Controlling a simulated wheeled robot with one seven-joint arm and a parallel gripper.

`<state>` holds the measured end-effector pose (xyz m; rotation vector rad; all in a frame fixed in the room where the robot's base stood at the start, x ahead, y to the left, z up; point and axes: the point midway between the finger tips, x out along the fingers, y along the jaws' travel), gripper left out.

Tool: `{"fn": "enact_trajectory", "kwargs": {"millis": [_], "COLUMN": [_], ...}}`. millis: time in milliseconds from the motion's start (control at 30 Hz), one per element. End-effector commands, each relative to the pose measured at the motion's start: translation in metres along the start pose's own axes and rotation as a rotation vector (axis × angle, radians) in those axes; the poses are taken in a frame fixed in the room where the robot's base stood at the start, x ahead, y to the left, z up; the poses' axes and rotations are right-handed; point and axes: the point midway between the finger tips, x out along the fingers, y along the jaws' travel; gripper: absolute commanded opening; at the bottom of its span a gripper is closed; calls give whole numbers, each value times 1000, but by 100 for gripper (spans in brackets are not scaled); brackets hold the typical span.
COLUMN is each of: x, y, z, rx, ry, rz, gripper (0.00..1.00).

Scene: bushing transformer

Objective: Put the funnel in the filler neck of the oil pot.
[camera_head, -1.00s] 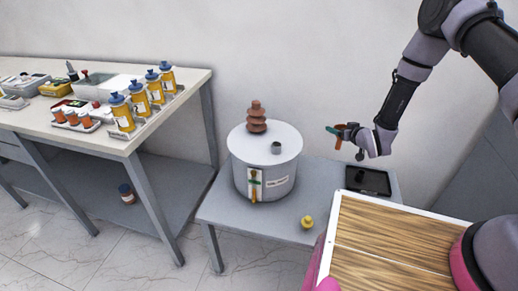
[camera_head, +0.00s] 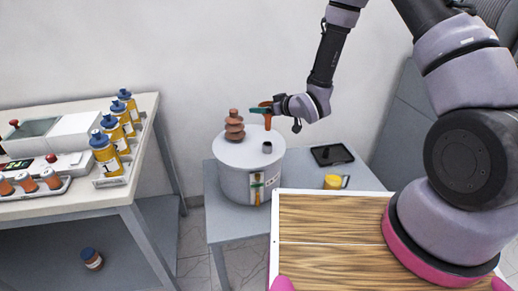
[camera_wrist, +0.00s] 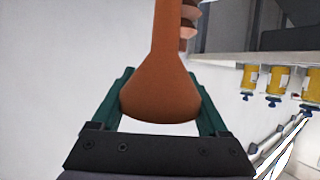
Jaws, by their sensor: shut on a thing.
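My gripper (camera_head: 262,109) is shut on the orange-brown funnel (camera_head: 268,122). In the wrist view the funnel (camera_wrist: 162,70) sits between the green fingers, its wide part near the palm and its narrow stem pointing away. The oil pot (camera_head: 236,182) is a pale grey drum on a low grey table. Its filler neck (camera_head: 267,147) is a short dark-topped tube on the lid. In the head view the funnel hangs above the neck, apart from it, with its narrow end down.
A ribbed brown bushing (camera_head: 234,126) stands on the lid close to the gripper. A black tray (camera_head: 332,155) and a yellow object (camera_head: 333,182) lie to the pot's right. A workbench (camera_head: 85,198) with bottles (camera_head: 106,155) stands at left.

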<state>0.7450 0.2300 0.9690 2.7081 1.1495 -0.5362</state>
Motion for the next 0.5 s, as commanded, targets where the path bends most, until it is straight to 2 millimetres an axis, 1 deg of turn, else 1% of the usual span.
{"fn": "enact_trajectory", "kwargs": {"millis": [33,100,200,400,500], "x": [3,8,15,22,26], "y": [0,-1,-1,0,0], "z": [10,22,38,53,65], "rx": [2,1,2,1,1], "ry": [-5,-5,-4,-2,-3], "rz": [-1,-2,-3,0,-1], "gripper": [24,24,24,24,24]}}
